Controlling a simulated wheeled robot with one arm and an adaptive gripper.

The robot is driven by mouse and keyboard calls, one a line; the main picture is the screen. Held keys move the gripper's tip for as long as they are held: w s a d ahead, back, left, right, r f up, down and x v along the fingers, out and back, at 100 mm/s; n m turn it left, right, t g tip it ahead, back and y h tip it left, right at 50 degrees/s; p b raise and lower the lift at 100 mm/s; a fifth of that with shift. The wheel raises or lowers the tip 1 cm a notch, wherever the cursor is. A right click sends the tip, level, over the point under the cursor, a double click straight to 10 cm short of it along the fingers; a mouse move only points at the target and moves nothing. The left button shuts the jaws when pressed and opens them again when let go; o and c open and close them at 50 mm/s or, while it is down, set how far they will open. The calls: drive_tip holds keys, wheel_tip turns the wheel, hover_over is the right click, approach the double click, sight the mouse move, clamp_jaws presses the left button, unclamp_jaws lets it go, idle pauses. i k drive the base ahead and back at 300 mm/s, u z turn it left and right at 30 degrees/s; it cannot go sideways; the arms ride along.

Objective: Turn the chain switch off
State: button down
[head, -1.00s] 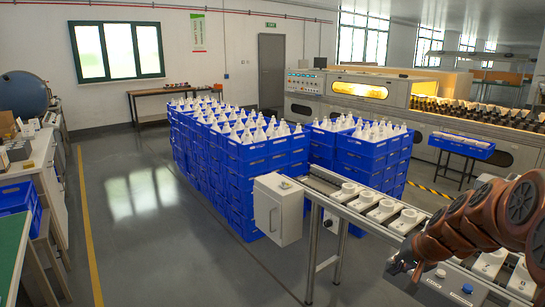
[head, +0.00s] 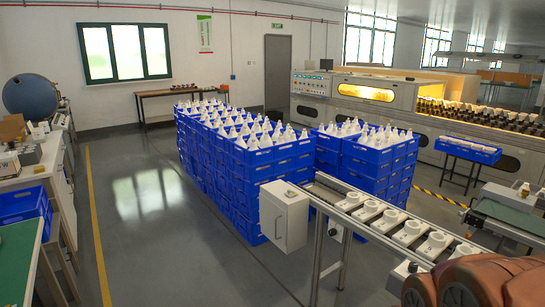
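The chain conveyor (head: 345,212) runs from the centre toward the lower right, with several white round-topped holders (head: 408,232) on it. A light grey control box (head: 284,216) stands at its far end, its door shut. I cannot make out a switch that is clearly the chain switch. The coloured knobs on the conveyor's near side do not show now; that stretch is behind my arm or below the frame. My brown arm links fill the lower right corner. My gripper is not visible.
Stacked blue crates (head: 262,160) with white bulbs stand behind the conveyor. A long oven-like machine (head: 366,95) is at the back right.

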sight(413, 267)
drive_tip(key=z, duration=0.5)
drive_tip(key=k, duration=0.55)
drive_tip(key=u, duration=0.9)
drive_tip(key=i, duration=1.1)
drive_tip(key=z, duration=0.4)
